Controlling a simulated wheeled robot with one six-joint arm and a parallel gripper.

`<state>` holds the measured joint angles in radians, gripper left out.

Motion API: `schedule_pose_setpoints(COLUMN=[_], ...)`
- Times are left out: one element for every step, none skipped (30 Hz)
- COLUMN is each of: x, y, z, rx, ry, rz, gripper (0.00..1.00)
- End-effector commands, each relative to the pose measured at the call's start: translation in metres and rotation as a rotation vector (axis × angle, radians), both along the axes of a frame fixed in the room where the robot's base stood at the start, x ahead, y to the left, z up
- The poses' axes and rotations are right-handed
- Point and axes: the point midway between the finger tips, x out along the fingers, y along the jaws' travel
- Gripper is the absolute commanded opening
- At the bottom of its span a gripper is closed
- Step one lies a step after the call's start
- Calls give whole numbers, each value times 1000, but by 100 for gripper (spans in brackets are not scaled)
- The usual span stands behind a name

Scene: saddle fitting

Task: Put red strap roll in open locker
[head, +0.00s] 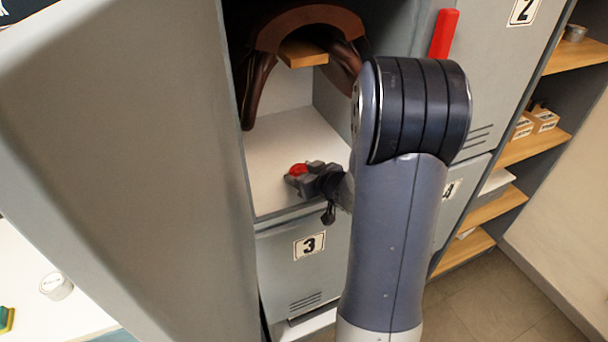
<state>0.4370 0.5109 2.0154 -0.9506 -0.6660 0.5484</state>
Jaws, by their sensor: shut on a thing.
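The open locker (275,186) is in the middle of the head view, above the door marked 3, with its pale floor showing. My gripper (300,176) is inside it, low over the front part of that floor. It is shut on the red strap roll (298,169), whose red top shows between the fingers. I cannot tell whether the roll touches the floor. A brown saddle (310,16) hangs on a wooden support (303,54) in the upper part of the locker, above and behind my gripper.
A large grey door (120,140) stands open on the left. A red handle (444,34) is on the closed locker 2 door at the right. Wooden shelves (497,207) stand further right. A tape roll (56,286) lies on a white surface at lower left. The locker floor around my gripper is clear.

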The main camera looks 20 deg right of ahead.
Motion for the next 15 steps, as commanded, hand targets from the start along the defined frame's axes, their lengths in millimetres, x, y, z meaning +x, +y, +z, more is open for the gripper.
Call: schedule_pose_setpoints(x=[0, 0, 0, 0, 0, 0, 0, 0, 0, 0, 0, 0, 0, 0, 0], y=[0, 0, 0, 0, 0, 0, 0, 0, 0, 0, 0, 0, 0, 0, 0], z=[1, 1, 1, 1, 1, 0, 0, -2, -3, -4, -4, -3, -3, -3, -3], rx=[-1, -1, -1, -1, -1, 0, 0, 0, 0, 0, 0, 0, 0, 0, 0], ry=[-1, -2, -2, -1, -1, -1, -1, -1, -1, -1, 0, 0, 0, 0, 0], rz=[0, 0, 0, 0, 0, 0, 0, 0, 0, 0, 0, 0, 0, 0, 0], gripper=[35, 35, 35, 35, 35, 35, 35, 35, 35, 35, 63, 66, 68, 71, 74])
